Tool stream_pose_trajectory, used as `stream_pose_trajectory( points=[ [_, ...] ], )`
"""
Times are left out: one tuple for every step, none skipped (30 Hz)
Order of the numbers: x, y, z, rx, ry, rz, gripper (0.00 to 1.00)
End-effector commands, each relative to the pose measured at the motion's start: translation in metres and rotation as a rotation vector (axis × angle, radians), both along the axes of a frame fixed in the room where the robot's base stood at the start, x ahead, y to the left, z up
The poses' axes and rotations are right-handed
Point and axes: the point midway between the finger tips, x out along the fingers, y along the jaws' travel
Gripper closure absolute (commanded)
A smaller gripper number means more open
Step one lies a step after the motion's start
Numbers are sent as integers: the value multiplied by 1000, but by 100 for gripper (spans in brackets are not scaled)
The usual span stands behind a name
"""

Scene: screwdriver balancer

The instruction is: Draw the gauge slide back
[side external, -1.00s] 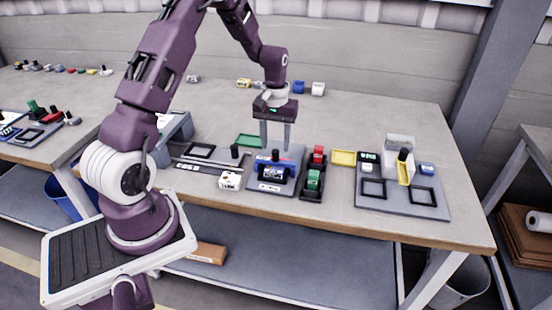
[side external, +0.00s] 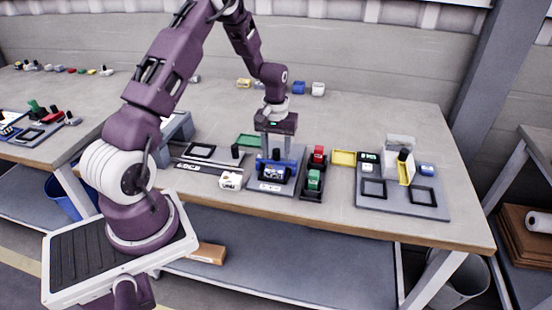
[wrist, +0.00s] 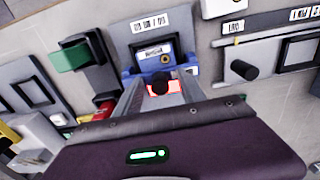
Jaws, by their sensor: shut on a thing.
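The gauge station is a grey-blue plate (side external: 262,187) near the front of the bench, carrying a blue slide (side external: 291,163) and a dark block with a pale label. A black round knob (wrist: 160,84) stands on the slide, with a red patch under it. My gripper (side external: 277,157) points straight down over the slide. In the wrist view my gripper (wrist: 160,88) has a finger on each side of the knob and is shut on it. The fingers hide part of the slide. The labelled block (wrist: 155,52) lies just beyond the knob.
A dark tray with a red block (side external: 319,154) and a green block (side external: 314,179) stands close on the right. A white box (side external: 230,181) sits close on the left. A green tray (side external: 249,141) lies behind. A grey fixture board (side external: 402,204) is farther right.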

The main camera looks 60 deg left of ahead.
Motion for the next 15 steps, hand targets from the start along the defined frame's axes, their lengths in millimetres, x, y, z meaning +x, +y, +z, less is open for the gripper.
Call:
stream_pose_trajectory(
  points=[
    [-7,-7,-10,-17,24,-1,93],
    [-7,-7,-10,-17,24,-2,93],
    [-7,-7,-10,-17,24,-2,93],
    [-7,-7,-10,-17,24,-2,94],
    [-7,-7,-10,-17,24,-2,94],
    [-6,-7,-10,-17,24,-2,94],
    [-6,-7,-10,-18,23,-2,94],
    [-5,-6,-10,-17,23,-2,94],
    [-3,-4,-10,-17,23,-1,94],
    [-1,-2,-10,-17,23,-1,94],
    [0,-1,-10,-17,23,-1,94],
    [3,2,-10,-17,23,0,94],
    [5,3,-10,-16,22,0,94],
    [6,5,-10,-17,23,-1,94],
    [8,7,-10,-18,23,-1,94]
  ],
)
